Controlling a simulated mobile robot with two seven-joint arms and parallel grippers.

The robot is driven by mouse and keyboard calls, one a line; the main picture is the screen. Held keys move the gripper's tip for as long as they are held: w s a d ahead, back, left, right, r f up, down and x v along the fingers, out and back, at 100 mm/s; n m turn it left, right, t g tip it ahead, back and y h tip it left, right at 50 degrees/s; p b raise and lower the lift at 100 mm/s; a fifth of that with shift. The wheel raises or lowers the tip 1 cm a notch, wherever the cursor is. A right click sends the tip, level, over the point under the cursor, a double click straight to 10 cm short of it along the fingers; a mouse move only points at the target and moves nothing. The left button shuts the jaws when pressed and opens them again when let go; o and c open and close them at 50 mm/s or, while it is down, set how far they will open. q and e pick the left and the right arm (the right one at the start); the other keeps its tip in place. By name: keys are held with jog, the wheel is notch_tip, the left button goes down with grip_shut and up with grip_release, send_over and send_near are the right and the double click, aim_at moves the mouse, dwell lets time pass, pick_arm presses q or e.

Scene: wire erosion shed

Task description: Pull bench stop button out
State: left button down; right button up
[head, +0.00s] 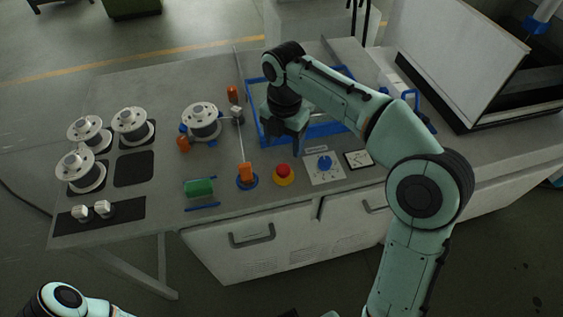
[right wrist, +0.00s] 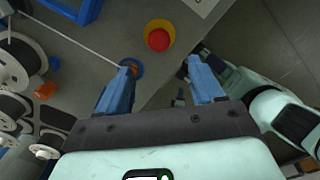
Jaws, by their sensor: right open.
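The bench stop button is a red mushroom head (head: 283,171) on a yellow round base, near the front edge of the grey bench (head: 225,235). In the right wrist view the red button (right wrist: 158,39) lies beyond the fingertips, roughly between their lines. My right gripper (head: 284,143) hangs above and behind the button, apart from it. In the right wrist view its two blue fingers (right wrist: 160,72) are spread with nothing between them. My left gripper is out of view; only a part of my left arm shows at the bottom left.
Left of the button stands an orange post on a blue base (head: 246,178), with a thin wire above it. Several wire spools (head: 82,171) stand at the left.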

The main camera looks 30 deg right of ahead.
aim_at(283, 168)
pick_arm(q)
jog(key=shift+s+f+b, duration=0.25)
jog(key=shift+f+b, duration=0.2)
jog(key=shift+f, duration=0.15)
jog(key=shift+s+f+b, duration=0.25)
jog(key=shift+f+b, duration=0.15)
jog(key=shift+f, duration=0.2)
pick_arm(e)
notch_tip(283, 168, down, 10)
jog(key=shift+w+r, duration=0.1)
jog(key=shift+c, duration=0.3)
